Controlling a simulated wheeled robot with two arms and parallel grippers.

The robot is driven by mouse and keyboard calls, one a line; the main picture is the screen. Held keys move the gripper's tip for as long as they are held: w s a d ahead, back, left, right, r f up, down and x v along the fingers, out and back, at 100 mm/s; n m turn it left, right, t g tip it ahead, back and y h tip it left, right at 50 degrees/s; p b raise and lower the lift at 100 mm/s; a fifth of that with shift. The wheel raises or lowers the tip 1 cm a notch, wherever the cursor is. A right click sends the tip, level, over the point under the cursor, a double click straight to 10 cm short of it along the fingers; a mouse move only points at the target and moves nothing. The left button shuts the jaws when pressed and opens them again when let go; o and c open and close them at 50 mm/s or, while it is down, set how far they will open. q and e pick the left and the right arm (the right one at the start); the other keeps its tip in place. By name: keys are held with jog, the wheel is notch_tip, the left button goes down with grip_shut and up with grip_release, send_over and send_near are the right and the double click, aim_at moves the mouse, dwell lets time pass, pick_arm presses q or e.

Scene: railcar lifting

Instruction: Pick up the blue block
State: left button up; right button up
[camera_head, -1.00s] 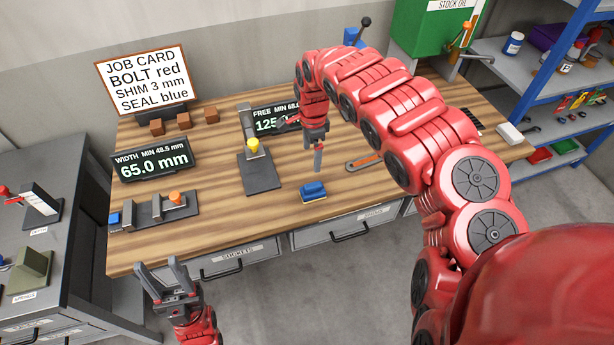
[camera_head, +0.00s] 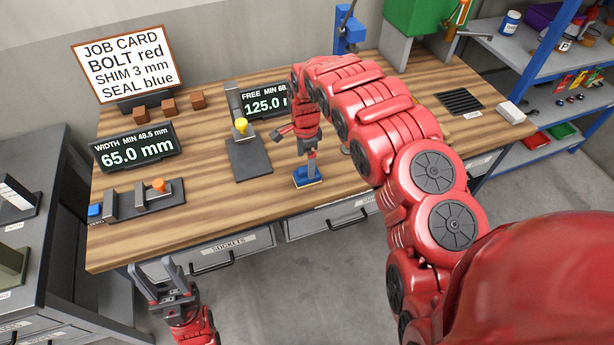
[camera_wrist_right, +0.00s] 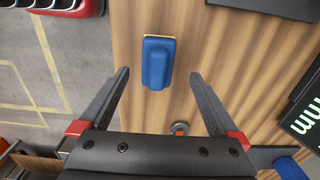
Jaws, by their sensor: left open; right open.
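The blue block (camera_head: 307,177) has a thin yellow base and sits on the wooden bench near its front edge. In the right wrist view the blue block (camera_wrist_right: 158,62) lies between the lines of my two fingertips, a little to the left of centre. My right gripper (camera_head: 311,160) points down right over the block, and its fingers hide part of the block's top in the head view. It is open with nothing held; I cannot tell exact height above the block. My left gripper (camera_head: 160,277) is open and empty in front of the bench, low at the left.
A dark plate (camera_head: 249,160) with a yellow-knobbed gauge stands left of the block. A fixture with an orange knob (camera_head: 158,185) and a width display (camera_head: 133,148) are further left. A blue vise (camera_head: 350,35) is at the back. An orange-marked tool (camera_wrist_right: 180,128) lies near the block.

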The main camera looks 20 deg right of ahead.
jog(key=f+p, duration=0.2)
jog(key=shift+s+d+f, duration=0.1)
jog(key=shift+s+f, duration=0.1)
jog(key=shift+f, duration=0.2)
jog(key=shift+f+p, duration=0.4)
jog(key=shift+f, duration=0.6)
grip_shut()
